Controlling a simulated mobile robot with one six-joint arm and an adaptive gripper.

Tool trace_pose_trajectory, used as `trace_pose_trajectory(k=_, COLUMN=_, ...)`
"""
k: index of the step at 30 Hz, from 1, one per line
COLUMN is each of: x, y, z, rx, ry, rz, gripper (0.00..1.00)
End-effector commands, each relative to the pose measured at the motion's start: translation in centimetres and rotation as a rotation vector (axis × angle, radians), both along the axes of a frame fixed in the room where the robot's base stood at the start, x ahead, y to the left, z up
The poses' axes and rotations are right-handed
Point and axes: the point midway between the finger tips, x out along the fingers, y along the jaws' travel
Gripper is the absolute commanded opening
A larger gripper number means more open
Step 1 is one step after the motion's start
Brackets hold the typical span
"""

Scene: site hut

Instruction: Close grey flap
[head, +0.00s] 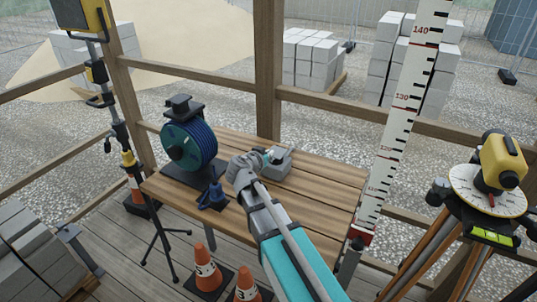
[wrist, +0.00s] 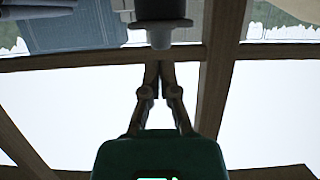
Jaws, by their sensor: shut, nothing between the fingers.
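A small grey box (head: 283,166) sits on the wooden table, near its back edge. I cannot make out a separate flap on it, or how far any flap stands open; my wrist hides part of its left side. My gripper (head: 272,155) is small in the head view, at the box's left side; I cannot tell whether it touches. In the wrist view my gripper (wrist: 158,68) is shut and empty, its fingertips together. A dark round part with a paler stub (wrist: 160,37) is just beyond the fingertips; I cannot tell what it belongs to.
A blue cable reel (head: 190,145) stands at the left of the wooden table (head: 325,190), with a dark blue tool (head: 212,195) before it. A measuring staff (head: 392,140) and a yellow level (head: 502,160) on a tripod are at right. Traffic cones (head: 205,270) stand in front.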

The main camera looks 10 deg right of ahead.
Motion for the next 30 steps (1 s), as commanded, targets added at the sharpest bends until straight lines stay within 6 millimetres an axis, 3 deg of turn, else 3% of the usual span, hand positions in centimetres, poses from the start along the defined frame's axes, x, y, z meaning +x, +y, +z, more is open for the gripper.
trace_pose_trajectory(k=16, x=0.1, y=0.0, z=0.5, rx=-0.002, ry=-0.001, rz=0.001, gripper=0.00)
trace_pose_trajectory(k=30, x=0.1, y=-0.1, z=3.3, rx=-0.001, ry=-0.001, rz=-0.001, gripper=0.00)
